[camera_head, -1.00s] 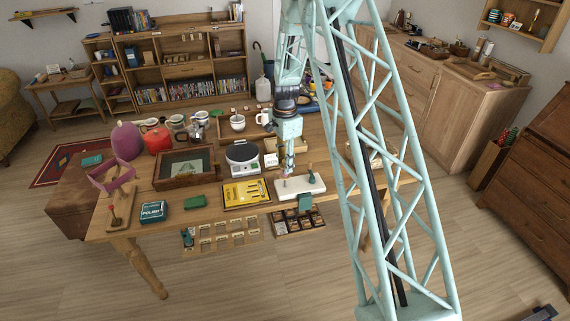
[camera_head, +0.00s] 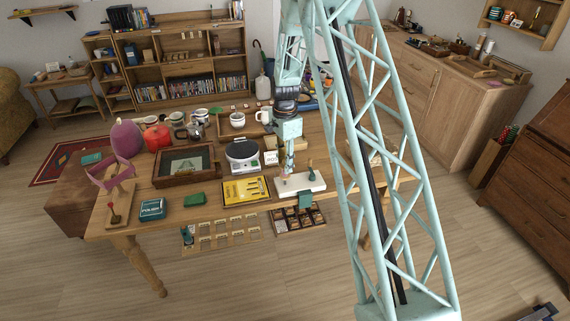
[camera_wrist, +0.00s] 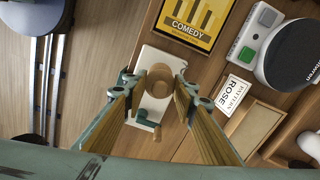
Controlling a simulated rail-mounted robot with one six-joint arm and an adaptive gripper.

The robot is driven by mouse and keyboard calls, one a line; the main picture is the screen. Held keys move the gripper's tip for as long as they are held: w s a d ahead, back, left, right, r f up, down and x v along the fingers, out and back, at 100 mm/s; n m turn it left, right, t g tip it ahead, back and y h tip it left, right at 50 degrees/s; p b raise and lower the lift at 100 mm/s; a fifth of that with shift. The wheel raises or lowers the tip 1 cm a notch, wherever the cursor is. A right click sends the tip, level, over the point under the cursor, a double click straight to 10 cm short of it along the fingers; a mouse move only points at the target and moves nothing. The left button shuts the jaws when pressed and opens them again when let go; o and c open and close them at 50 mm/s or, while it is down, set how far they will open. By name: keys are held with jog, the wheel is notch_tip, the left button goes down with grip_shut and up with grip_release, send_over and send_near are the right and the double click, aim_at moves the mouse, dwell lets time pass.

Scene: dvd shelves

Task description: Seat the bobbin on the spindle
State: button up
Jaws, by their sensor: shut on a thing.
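My gripper (camera_head: 288,171) is over the left part of a white winder base (camera_head: 312,187) at the table's front edge. In the wrist view my gripper (camera_wrist: 156,84) has its two fingers on either side of a round brown bobbin (camera_wrist: 160,76) and is shut on it. The bobbin is above the base (camera_wrist: 153,54); whether it touches it I cannot tell. The spindle is not visible, perhaps hidden beneath the bobbin. A green crank (camera_wrist: 147,121) with a wooden knob (camera_wrist: 157,135) is on the base beside the bobbin.
A yellow case (camera_head: 246,191) lies left of the base, with a round-topped scale (camera_head: 242,151) behind it. A green block (camera_head: 195,200) and a polish tin (camera_head: 152,209) are farther left.

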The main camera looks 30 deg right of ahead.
aim_at(285, 175)
jog(key=shift+f+b, duration=1.2)
jog(key=shift+f, duration=1.1)
dwell(0.7)
jog(key=o, duration=0.8)
jog(key=shift+o, duration=0.2)
jog(key=shift+r, duration=0.15)
jog(key=shift+r, duration=5.9)
